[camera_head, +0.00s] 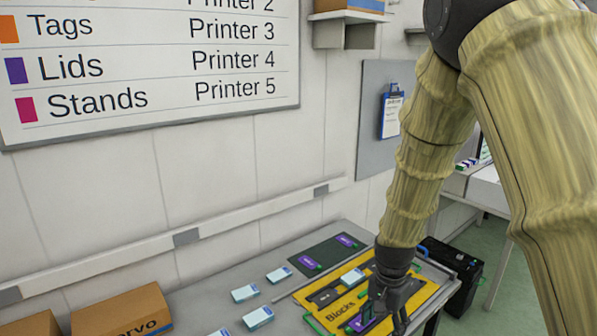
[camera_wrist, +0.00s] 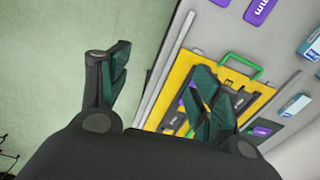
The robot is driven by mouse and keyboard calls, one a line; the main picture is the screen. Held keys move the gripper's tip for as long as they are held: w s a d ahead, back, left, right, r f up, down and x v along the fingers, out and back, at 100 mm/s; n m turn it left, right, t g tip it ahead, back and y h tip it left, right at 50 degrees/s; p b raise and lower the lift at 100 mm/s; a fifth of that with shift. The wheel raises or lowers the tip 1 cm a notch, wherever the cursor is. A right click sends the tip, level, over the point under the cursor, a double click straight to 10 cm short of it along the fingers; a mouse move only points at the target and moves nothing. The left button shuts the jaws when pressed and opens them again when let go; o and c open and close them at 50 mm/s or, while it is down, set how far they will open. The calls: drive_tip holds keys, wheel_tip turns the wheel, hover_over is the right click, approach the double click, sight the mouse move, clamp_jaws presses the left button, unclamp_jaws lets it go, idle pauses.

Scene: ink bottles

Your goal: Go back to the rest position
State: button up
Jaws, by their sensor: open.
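My gripper (camera_head: 388,300) points down over the right part of the yellow "Blocks" board (camera_head: 421,296) in the head view. In the wrist view my gripper (camera_wrist: 160,88) has its two dark green fingers spread wide apart, with nothing held between them. The yellow board (camera_wrist: 182,72) lies beyond the right finger, which hides part of it. A purple piece (camera_head: 360,324) lies on the board close to the fingers. My arm comes down from the upper right, in its tan sleeve.
Several blue-and-white boxes (camera_head: 245,293) lie on the grey table left of the board. A dark mat (camera_head: 327,252) with purple pieces lies behind it. Cardboard boxes (camera_head: 122,315) stand at the left. A black bin (camera_head: 462,272) stands right of the table, near open green floor (camera_head: 492,255).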

drive_tip(key=s+d+f+n+b, duration=0.1)
drive_tip(key=s+f, duration=0.3)
drive_tip(key=f, duration=0.3)
drive_tip(key=s+f+n+b, duration=0.1)
drive_tip(key=s+f, duration=0.3)
drive_tip(key=f, duration=0.4)
drive_tip(key=s+d+f+n+b, duration=0.1)
drive_tip(key=s+f+n+b, duration=0.1)
drive_tip(key=s+f, duration=0.35)
drive_tip(key=s+f+n+b, duration=0.4)
drive_tip(key=s+f+n, duration=0.1)
drive_tip(key=s+f, duration=1.4)
drive_tip(key=s, duration=0.3)
drive_tip(key=shift+d+f+b, duration=0.15)
drive_tip(key=shift+f+b, duration=0.05)
drive_tip(key=shift+b, duration=0.2)
drive_tip(key=shift+c, duration=0.5)
